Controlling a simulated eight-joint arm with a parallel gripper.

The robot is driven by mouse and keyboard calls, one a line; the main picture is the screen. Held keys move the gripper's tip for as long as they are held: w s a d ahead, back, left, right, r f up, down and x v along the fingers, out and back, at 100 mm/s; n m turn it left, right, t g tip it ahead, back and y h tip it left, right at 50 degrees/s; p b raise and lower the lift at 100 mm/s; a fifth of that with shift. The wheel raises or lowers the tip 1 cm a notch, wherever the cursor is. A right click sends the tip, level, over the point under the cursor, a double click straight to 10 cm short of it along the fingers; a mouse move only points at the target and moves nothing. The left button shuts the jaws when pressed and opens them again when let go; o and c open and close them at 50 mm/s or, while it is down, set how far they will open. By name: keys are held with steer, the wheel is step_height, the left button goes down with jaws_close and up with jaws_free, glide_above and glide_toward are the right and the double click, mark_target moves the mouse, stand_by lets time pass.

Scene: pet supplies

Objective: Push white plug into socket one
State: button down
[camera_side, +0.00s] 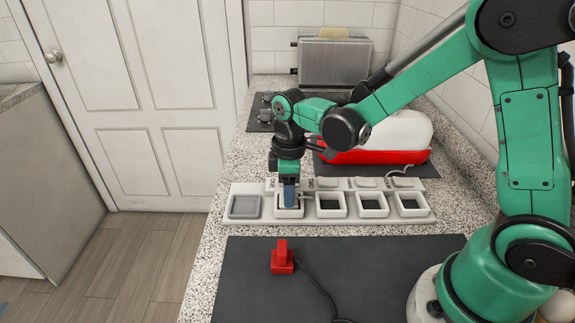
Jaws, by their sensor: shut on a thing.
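The white power strip (310,221) lies on the counter, with a grey square switch (244,207) at its left end and a row of square sockets to the right. Socket one (291,213), by the label ONE, is the first beside the switch. My gripper (289,197) points down over socket one, with its blue fingers at the socket's opening. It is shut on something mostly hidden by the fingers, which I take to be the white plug. I cannot tell how deep the plug sits.
A red plug (282,258) with a black cable stands on the dark mat (380,265) in front. Behind the strip are a red-and-white appliance (390,140) and a light cord. A metal toaster (333,62) stands at the back. Sockets to the right look empty.

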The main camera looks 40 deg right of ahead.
steer(key=shift+c, duration=1.7)
jaws_free()
step_height(320, 180, up, 6)
steer(key=shift+f, duration=0.15)
steer(key=s+d+r+m+t, duration=0.1)
steer(key=s+r+m+t, duration=0.3)
steer(key=m, duration=0.5)
steer(key=s+t, duration=0.2)
steer(key=t, duration=0.1)
steer(key=shift+s+d, duration=0.2)
steer(key=shift+s, duration=0.2)
